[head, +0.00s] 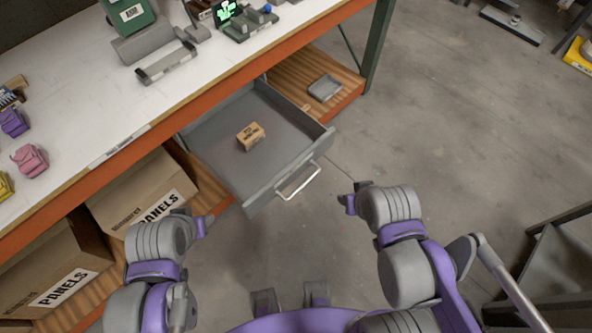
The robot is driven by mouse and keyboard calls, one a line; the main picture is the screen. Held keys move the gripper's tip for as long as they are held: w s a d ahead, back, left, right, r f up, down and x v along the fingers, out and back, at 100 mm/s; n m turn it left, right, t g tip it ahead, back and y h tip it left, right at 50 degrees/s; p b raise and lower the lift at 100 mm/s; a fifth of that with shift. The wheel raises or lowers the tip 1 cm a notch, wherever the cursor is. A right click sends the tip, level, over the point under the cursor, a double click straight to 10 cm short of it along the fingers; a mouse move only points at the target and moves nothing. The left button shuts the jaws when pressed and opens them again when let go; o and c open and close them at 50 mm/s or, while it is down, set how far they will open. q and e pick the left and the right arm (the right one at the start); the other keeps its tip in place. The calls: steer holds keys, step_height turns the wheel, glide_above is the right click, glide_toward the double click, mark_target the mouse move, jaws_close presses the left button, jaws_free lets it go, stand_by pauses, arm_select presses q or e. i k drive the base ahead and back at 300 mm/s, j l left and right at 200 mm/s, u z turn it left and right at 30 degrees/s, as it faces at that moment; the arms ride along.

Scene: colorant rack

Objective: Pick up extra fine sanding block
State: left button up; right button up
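A small tan block with dark lettering (251,136) lies inside an open grey drawer (222,153) under the workbench. It looks like the sanding block, but the lettering is too small to read fully. My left gripper (207,222) is left of the drawer's front, low and apart from the block. My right gripper (346,198) is right of the drawer handle (298,181), over the floor, apart from the block. Nothing shows in either gripper. The finger gaps are too small to judge.
The white bench top (90,95) holds a green machine (130,16), a grey bracket (166,66) and colored items at left. Cardboard boxes (135,190) stand on the lower shelf. A grey tray (324,88) lies right of the drawer.

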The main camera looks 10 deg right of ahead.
mark_target(249, 138)
steer(key=u, duration=2.35)
steer(key=z, duration=2.1)
steer(key=i+u, duration=0.8)
steer(key=k+l, duration=0.05)
